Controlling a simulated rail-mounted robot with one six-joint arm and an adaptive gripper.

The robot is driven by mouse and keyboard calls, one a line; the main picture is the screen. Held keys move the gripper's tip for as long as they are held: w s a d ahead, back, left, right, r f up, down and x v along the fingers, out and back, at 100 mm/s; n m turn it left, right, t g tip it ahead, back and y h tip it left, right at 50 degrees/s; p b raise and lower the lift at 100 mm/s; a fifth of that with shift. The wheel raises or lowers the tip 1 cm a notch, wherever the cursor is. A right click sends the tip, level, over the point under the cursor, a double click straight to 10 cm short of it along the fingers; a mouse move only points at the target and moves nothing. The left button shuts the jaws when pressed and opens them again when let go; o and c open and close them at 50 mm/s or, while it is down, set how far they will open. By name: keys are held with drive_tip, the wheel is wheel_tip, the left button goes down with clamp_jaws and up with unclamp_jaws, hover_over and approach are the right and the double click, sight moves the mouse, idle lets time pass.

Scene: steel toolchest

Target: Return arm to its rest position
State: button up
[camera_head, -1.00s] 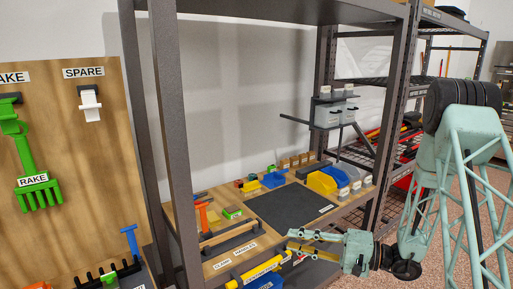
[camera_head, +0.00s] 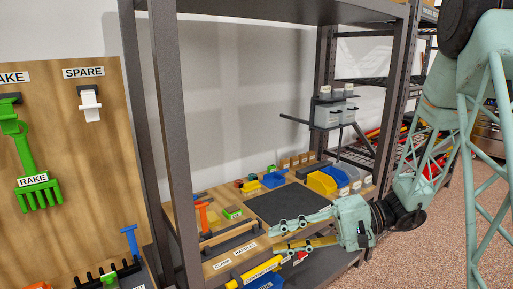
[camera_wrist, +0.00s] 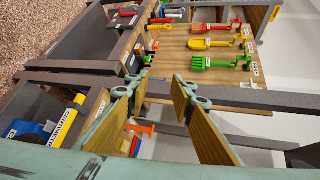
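My gripper (camera_head: 274,237) is pale green with wood-coloured finger pads. It is in front of the shelf unit, over the front edge of the wooden work board (camera_head: 213,268) in the head view. Its two fingers point left and stand apart. In the wrist view my gripper (camera_wrist: 150,135) shows a wide gap between the pads, with nothing held. My arm comes in from the right of the head view.
The dark shelf post (camera_head: 175,150) stands left of my gripper. A yellow tube (camera_head: 262,268) and blue bin (camera_head: 266,283) are just below it. A black mat (camera_head: 285,203) and yellow bin (camera_head: 321,183) lie behind. The tool panel (camera_head: 90,170) is at left. Speckled floor (camera_head: 440,250) is clear at right.

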drive_tip(key=s+r+n+g+h, duration=0.1)
drive_tip(key=s+r+h, duration=0.2)
drive_tip(key=s, duration=0.5)
drive_tip(key=s+r+n+g+h, duration=0.1)
drive_tip(key=s+r+g+h, duration=0.1)
drive_tip(key=s+r, duration=0.35)
drive_tip(key=s+d+r+t+h, duration=0.3)
drive_tip(key=s+d+h, duration=0.2)
drive_tip(key=s+d, duration=0.2)
drive_tip(key=s+d+r+t+h, duration=0.3)
drive_tip(key=s+d, duration=0.4)
drive_tip(key=s, duration=0.4)
drive_tip(key=shift+s+d+r+t+h, duration=0.2)
drive_tip(key=shift+r+t+h, duration=0.3)
drive_tip(key=shift+h, duration=0.4)
